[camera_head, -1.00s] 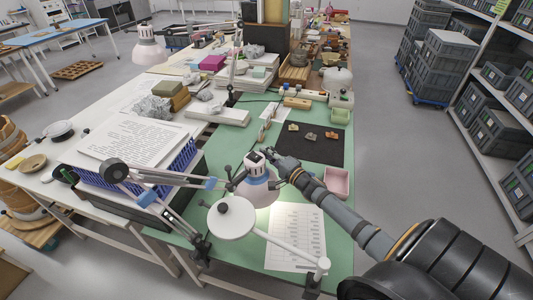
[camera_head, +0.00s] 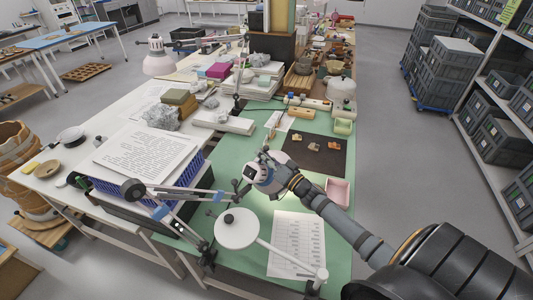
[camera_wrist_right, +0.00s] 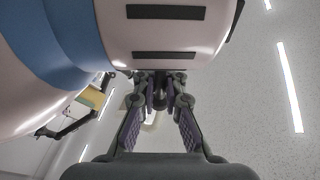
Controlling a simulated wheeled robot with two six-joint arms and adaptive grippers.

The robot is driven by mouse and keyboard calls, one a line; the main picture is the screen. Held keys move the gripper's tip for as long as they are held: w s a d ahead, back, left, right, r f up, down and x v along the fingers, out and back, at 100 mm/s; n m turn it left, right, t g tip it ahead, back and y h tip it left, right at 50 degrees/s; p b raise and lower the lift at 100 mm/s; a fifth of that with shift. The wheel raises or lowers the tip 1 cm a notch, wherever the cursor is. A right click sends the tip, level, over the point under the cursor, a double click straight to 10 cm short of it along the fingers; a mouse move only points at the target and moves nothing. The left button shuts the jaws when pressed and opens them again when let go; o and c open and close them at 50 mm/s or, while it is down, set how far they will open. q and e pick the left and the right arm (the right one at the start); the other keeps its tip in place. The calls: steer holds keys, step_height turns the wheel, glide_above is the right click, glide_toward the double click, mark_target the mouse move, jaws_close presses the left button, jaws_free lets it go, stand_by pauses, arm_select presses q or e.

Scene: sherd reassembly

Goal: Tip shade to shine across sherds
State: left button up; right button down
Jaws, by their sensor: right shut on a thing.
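The lamp shade (camera_head: 268,185), pale with a blue band and dark slots, hangs tilted on its jointed arm over the green table top. My right gripper (camera_head: 267,159) is at the shade's upper side and is shut on it. My left gripper is out of view.
A round white lamp head (camera_head: 236,229) on an arm stands in front of the shade, by a printed sheet (camera_head: 297,245). A pink tray (camera_head: 338,191) sits right of my right gripper. A blue rack (camera_head: 120,197) with papers stands left. Clutter fills the table's far part.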

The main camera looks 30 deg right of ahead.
steer(key=a+r+n, duration=0.1)
steer(key=a+n, duration=0.1)
steer(key=n, duration=0.1)
steer(key=shift+s+a+r+y+p, duration=0.25)
steer(key=shift+s+r+y+p, duration=0.05)
steer(key=shift+s+r+p, duration=0.1)
steer(key=shift+s+a+r+n, duration=0.1)
steer(key=shift+s+a+n, duration=0.15)
steer(key=shift+a+n, duration=0.5)
steer(key=shift+d, duration=0.1)
steer(key=c, duration=1.4)
jaws_free()
steer(key=shift+c, duration=0.2)
steer(key=v, duration=1.2)
steer(key=shift+d, duration=0.15)
